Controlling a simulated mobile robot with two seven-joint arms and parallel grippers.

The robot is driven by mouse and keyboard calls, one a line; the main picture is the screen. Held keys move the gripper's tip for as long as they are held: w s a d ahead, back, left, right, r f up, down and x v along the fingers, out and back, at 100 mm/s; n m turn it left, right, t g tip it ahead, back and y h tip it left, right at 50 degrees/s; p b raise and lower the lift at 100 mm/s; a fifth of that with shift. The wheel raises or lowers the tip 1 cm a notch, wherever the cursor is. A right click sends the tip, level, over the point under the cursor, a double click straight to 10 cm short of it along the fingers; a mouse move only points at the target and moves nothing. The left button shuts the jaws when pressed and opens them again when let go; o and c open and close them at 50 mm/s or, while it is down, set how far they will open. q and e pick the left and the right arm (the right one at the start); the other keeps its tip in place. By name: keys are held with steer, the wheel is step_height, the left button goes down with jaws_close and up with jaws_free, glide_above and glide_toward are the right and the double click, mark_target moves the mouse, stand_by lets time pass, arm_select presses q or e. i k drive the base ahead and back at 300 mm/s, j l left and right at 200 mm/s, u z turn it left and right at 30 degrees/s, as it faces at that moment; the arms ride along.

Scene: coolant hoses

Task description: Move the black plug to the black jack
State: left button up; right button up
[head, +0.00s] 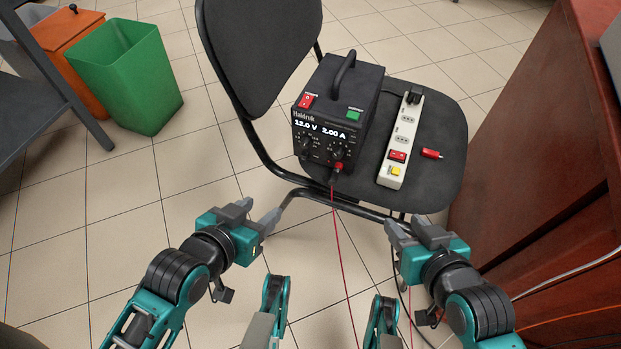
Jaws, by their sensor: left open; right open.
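A black power supply (335,112) with a lit display stands on the chair seat. A small dark plug (334,180) with a red lead hanging from it sits low on its front panel, beside a red spot. I cannot clearly pick out the black jack among the dark fittings there. Another black plug (413,97) is in the far end of the white power strip (402,140). A red plug (431,153) lies on the seat right of the strip. My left gripper (262,211) is open and empty, front left of the chair. My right gripper (396,229) is open and empty, in front of the seat.
The black chair (440,185) has its backrest at left. A red-brown cabinet (540,130) closes off the right side. A green bin (125,75) and an orange bin (75,35) stand at upper left. Thin leads hang before the chair. The tiled floor at left is clear.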

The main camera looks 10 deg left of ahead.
mark_target(335, 173)
steer(key=i+j, duration=0.1)
steer(key=j, duration=0.3)
steer(key=i+j, duration=0.1)
steer(key=j, duration=0.3)
steer(key=i+j, duration=0.1)
steer(key=j, duration=0.3)
steer(key=i+j, duration=0.1)
steer(key=j, duration=0.3)
steer(key=i+j, duration=0.1)
steer(key=j, duration=0.3)
steer(key=z, duration=1.15)
